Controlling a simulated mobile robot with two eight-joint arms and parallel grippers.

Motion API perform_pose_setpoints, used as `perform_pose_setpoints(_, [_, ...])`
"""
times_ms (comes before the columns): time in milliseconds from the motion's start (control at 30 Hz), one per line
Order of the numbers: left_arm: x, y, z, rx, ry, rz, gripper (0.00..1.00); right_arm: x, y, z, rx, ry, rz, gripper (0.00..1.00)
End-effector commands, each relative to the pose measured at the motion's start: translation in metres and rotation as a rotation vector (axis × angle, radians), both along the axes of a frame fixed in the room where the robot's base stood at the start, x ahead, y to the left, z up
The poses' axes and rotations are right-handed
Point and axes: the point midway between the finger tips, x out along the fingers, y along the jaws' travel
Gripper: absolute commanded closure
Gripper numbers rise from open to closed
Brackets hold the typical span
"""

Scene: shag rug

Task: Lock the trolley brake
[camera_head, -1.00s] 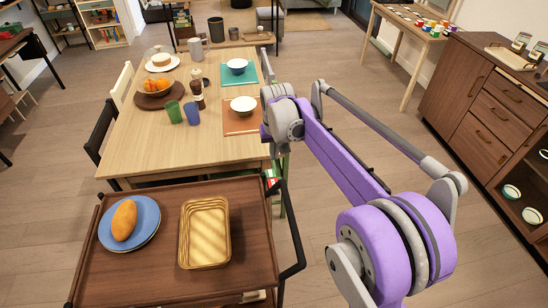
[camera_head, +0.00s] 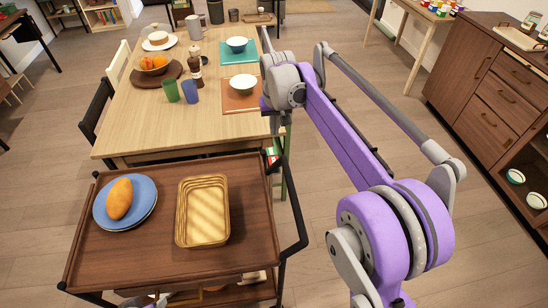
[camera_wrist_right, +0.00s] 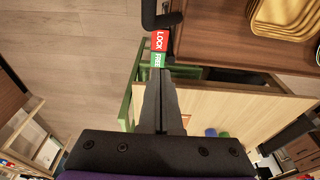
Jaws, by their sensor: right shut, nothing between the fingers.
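The trolley (camera_head: 255,215) is a dark wooden cart with a black handle (camera_head: 293,215) at its right side. At its far right corner is a small brake tag (camera_head: 271,156) in red and green. My left gripper is not in view.
A blue plate (camera_head: 147,213) with a bread loaf (camera_head: 119,199) and a wicker basket (camera_head: 203,236) sit on the trolley. The dining table (camera_head: 140,122) stands just behind it, with bowls and cups. Floor is clear to the right, before a wooden cabinet (camera_head: 478,85).

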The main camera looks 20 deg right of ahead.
Motion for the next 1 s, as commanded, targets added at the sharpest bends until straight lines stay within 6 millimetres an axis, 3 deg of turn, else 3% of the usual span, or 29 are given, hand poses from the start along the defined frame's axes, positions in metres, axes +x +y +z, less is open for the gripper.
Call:
perform_pose_setpoints(267, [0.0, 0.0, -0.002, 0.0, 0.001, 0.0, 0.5, 0.003, -0.001, -0.018, 0.0, 0.0, 0.0, 1.0])
perform_pose_setpoints(700, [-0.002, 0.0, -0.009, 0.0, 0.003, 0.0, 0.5, 0.017, -0.004, -0.107, 0.0, 0.0, 0.0, 1.0])
perform_pose_setpoints(1000, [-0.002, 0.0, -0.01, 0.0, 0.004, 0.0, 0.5, 0.009, -0.002, -0.136, 0.0, 0.0, 0.0, 1.0])
